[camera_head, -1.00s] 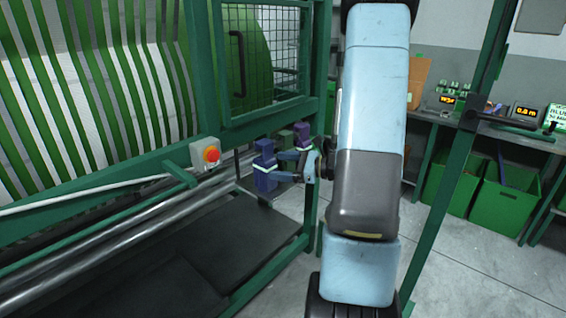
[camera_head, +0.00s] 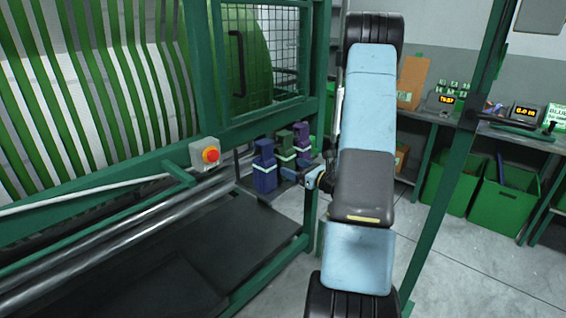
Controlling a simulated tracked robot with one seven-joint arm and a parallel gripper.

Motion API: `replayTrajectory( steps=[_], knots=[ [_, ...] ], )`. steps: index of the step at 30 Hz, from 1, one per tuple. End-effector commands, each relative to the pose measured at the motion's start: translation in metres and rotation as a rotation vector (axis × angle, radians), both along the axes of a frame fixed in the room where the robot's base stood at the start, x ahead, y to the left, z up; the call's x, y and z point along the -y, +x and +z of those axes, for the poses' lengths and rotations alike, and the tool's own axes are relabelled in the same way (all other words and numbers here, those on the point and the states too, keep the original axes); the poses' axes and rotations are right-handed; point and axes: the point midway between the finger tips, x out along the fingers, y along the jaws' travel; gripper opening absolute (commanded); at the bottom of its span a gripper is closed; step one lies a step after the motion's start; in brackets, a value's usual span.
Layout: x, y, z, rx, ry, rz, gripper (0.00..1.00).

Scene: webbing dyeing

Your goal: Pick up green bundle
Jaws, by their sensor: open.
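The green bundle (camera_head: 286,145) stands upright with a pale band around it. It is between a blue bundle (camera_head: 264,170) on the left and a purple bundle (camera_head: 301,136) behind on the right. All three stand on a dark shelf at the machine frame. My gripper (camera_head: 294,170) is open and empty, just in front and to the right of the green bundle. The lower part of the green bundle is partly hidden by my gripper and the blue bundle. I cannot tell whether a finger touches it.
A red stop button (camera_head: 210,155) on a white box sits left of the bundles. A mesh guard (camera_head: 272,50) rises behind them. Metal rollers (camera_head: 120,238) run along the left. A green post (camera_head: 450,190) stands at right, with green bins (camera_head: 502,203) under a bench beyond.

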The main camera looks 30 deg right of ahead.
Motion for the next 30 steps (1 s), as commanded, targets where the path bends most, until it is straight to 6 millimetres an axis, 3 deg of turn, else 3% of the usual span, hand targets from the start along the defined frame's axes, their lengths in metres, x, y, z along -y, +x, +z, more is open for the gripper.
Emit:
replayTrajectory(
  steps=[11, 21, 28, 30],
  knots=[
    [-0.008, 0.021, -0.002, 0.0, 0.0, 0.002, 0.83],
    [-0.021, 0.061, -0.005, 0.0, -0.001, 0.003, 0.83],
    [-0.021, 0.063, -0.005, 0.0, 0.0, 0.002, 0.83],
    [-0.021, 0.063, -0.005, 0.0, 0.0, 0.002, 0.77]
  ],
)
